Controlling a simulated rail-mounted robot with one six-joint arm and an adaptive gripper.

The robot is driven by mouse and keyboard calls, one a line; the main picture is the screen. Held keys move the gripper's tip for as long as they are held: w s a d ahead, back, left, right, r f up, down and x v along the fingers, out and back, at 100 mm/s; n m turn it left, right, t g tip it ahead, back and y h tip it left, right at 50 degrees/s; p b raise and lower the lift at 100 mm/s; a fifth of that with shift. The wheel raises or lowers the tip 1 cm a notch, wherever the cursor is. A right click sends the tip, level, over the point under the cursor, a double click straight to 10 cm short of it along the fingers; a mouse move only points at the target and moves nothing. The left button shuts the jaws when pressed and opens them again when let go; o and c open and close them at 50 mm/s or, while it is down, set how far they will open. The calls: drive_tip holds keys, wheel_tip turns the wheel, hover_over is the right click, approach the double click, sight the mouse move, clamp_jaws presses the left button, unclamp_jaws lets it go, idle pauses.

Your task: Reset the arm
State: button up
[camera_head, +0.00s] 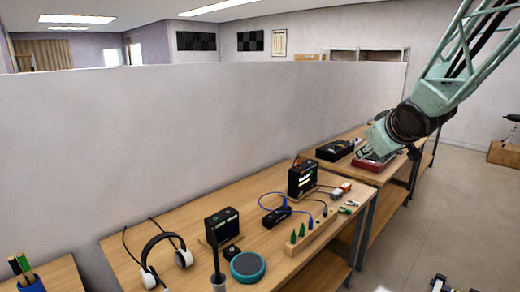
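My arm comes in from the upper right as a pale green lattice link with a dark round joint. Its lower end, where my gripper (382,138) seems to be, is a pale green block in front of the far table. I cannot make out separate fingers or anything held. From this angle the block overlaps a red device (368,163) on that table; I cannot tell whether they touch.
The near wooden table (190,214) holds headphones (148,275), a teal round speaker (248,266), black boxes (302,178), cables and a wooden block with green pegs (310,233). A black device (335,150) sits on the far table. A grey partition (200,120) stands behind. The right floor is mostly clear.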

drive_tip(key=s+a+r+m+g+h, duration=0.1)
drive_tip(key=s+a+r+m+g, duration=0.1)
drive_tip(key=s, duration=0.9)
drive_tip(key=s+a+r+m+g, duration=0.1)
drive_tip(key=s+a, duration=0.1)
drive_tip(key=s, duration=1)
drive_tip(key=s+a+f+g, duration=0.1)
drive_tip(key=s+a, duration=0.2)
drive_tip(key=s, duration=0.7)
drive_tip(key=s+a+f+m+g+y, duration=0.1)
drive_tip(key=s+a, duration=0.3)
drive_tip(key=s, duration=0.6)
drive_tip(key=s+a+f+g+y, duration=0.1)
drive_tip(key=s+a+f+g, duration=0.1)
drive_tip(key=s, duration=0.8)
drive_tip(key=shift+s+a+f+m, duration=0.3)
drive_tip(key=shift+s+a+f, duration=0.1)
drive_tip(key=shift+a+f, duration=0.3)
